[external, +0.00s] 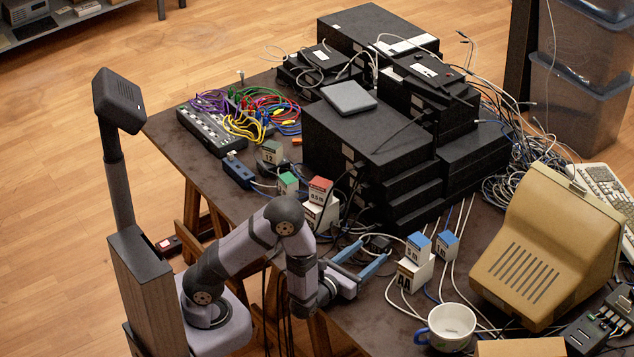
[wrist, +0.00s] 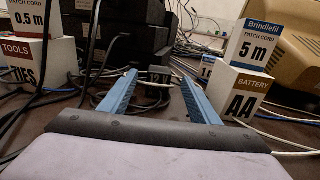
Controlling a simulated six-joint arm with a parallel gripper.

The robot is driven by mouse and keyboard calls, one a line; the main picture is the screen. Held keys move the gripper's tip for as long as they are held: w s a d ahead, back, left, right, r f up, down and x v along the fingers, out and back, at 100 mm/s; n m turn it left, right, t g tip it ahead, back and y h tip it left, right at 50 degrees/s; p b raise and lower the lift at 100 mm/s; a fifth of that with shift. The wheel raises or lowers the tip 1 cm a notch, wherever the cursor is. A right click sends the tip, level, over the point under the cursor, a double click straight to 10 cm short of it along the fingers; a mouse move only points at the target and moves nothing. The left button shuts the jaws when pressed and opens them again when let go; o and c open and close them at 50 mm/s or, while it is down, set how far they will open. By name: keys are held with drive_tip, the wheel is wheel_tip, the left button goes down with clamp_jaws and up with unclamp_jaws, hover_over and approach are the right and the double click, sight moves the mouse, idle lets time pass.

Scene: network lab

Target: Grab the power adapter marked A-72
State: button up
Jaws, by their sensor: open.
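My gripper (external: 364,258) is open and empty, low over the table at the front. In the wrist view its two blue fingers (wrist: 159,80) point forward and stand wide apart. A small dark block (wrist: 158,74) with pale marking lies just past the fingertips, between them, with cables around it. In the external view a small dark block (external: 379,244) shows just beyond the fingertips; it looks like the same one. I cannot read A-72 on it or on anything else, so I cannot tell whether it is that adapter.
Right of the fingers stands a white AA battery box (external: 414,272) with a blue-and-white patch cord box (external: 418,244) on top. On the left, a tools box (wrist: 38,62) carries a red-and-white box (wrist: 36,18). Black equipment (external: 370,130) stands behind. Loose cables cross the table; a mug (external: 450,326) stands in front.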

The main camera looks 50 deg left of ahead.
sight(376, 245)
drive_tip(key=shift+p+x, duration=0.35)
drive_tip(key=shift+x, duration=3.2)
drive_tip(key=shift+r, duration=0.15)
drive_tip(key=c, duration=1.2)
